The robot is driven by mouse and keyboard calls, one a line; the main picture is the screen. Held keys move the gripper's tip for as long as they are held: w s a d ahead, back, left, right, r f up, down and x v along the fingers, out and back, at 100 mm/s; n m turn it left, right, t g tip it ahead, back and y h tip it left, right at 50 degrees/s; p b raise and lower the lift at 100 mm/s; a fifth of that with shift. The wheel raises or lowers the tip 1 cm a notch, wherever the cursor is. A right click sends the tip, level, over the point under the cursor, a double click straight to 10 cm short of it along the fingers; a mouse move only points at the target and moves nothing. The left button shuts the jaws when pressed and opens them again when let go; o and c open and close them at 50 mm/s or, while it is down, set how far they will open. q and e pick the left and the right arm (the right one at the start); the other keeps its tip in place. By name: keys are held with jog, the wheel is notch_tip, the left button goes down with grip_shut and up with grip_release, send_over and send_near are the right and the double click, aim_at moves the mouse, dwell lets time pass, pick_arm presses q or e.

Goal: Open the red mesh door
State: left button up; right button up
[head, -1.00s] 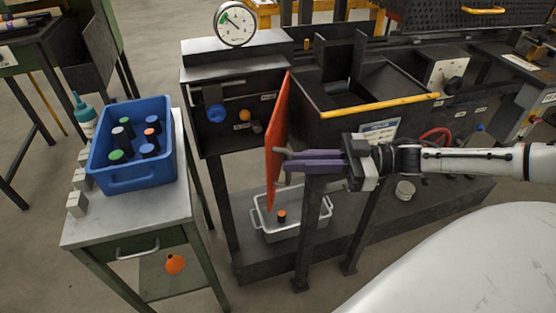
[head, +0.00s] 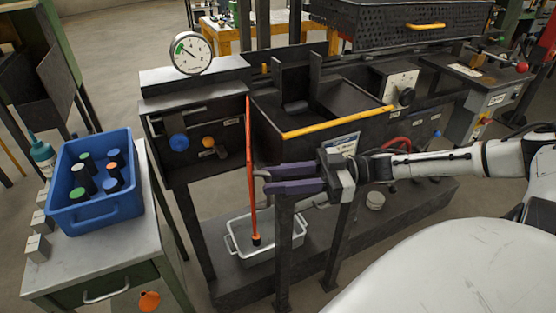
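The red door (head: 250,165) stands out from the dark machine front. It shows almost edge-on, as a thin upright red strip, so its mesh cannot be made out. My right gripper (head: 262,181) is just right of the door, its two purple fingers pointing left at it. Grey parts at the fingertips are at the door's side. I cannot tell whether they are fingertips or a handle, or whether the fingers are closed on anything. My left gripper is out of view.
A blue crate (head: 105,211) with several capped cylinders stands on the side table (head: 165,235) at left. A grey bin (head: 232,240) sits on the low shelf below the door. A black trough with a yellow bar (head: 335,122) is above my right gripper.

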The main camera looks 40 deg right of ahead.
jog(key=shift+s, duration=0.15)
jog(key=p+v, duration=0.2)
jog(key=v, duration=0.8)
jog(key=shift+p, duration=0.3)
jog(key=shift+d, duration=0.1)
jog(key=s+a+f+m+t+h, duration=0.15)
jog(key=a+f+m+h, duration=0.3)
jog(key=a+f, duration=0.6)
jog(key=s+a+f+m+h, duration=0.25)
jog(key=a+f+h, duration=0.35)
jog(key=f, duration=0.7)
jog(key=s+a+f+m+g+h, duration=0.2)
jog(key=s+a+f+g, duration=0.1)
jog(key=a, duration=0.6)
jog(key=shift+s+f, duration=0.3)
jog(key=shift+f, duration=0.25)
